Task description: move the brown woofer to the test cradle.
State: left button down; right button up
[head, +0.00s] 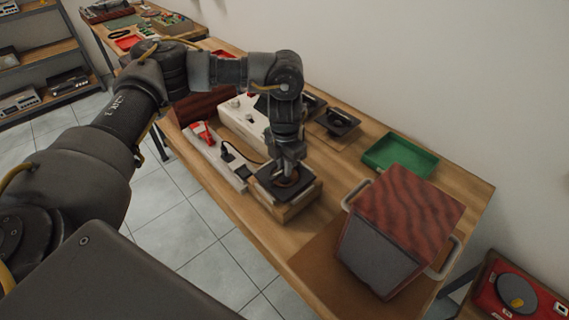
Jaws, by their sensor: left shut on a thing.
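The brown woofer (270,182), a black square frame with a brown cone, is at the tip of my left gripper (289,177). My left gripper points down and is shut on it; the fingertips partly hide the cone. The woofer is directly over a light wooden box-like stand (292,211), which looks like the test cradle, near the table's front edge. It looks level and at the stand's top; I cannot tell if it rests fully on it. My right gripper is not in view.
A wood-grain speaker cabinet (410,205) with metal handles stands at right. Behind are a green tray (383,153) and another black driver (338,122). A white power strip (232,168) and white device (240,118) lie left of the stand. A wall backs the table.

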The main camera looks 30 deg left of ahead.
pick_arm(q)
jog(key=shift+f+b, duration=0.35)
jog(key=shift+f, duration=0.25)
jog(key=c, duration=1.3)
grip_release()
notch_tip(320, 180, up, 11)
jog(key=shift+f, duration=0.1)
